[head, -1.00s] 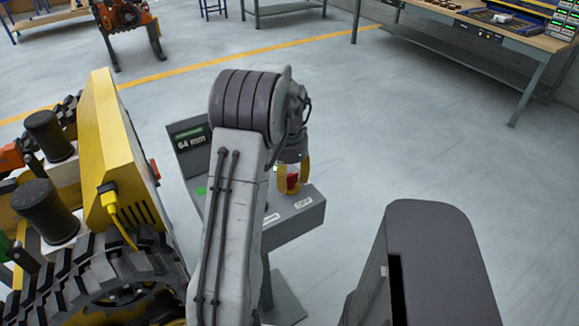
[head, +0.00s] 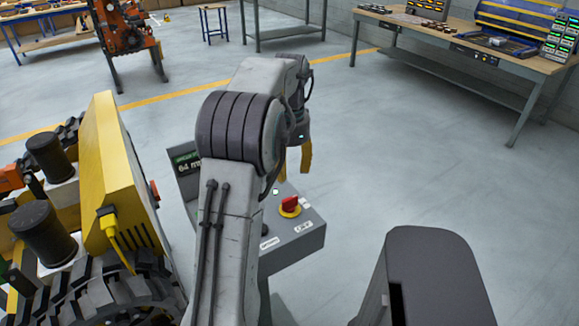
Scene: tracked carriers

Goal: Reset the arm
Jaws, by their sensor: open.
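My arm rises through the middle of the head view, its upper part bent over toward the right. My gripper (head: 295,160) hangs from its end with yellow fingers pointing down. It is open and empty, partly hidden behind the arm. Below it and apart from it is a grey control console (head: 308,236) on a stand. The console carries a red knob on a yellow base (head: 290,205), a small lit light and white labels. Its dark display panel (head: 186,160) is partly hidden by my arm.
A tracked yellow carrier (head: 128,175) with black treads stands close on the left. An orange machine (head: 128,35) stands behind it. A workbench (head: 470,40) with trays and lit devices is at the back right.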

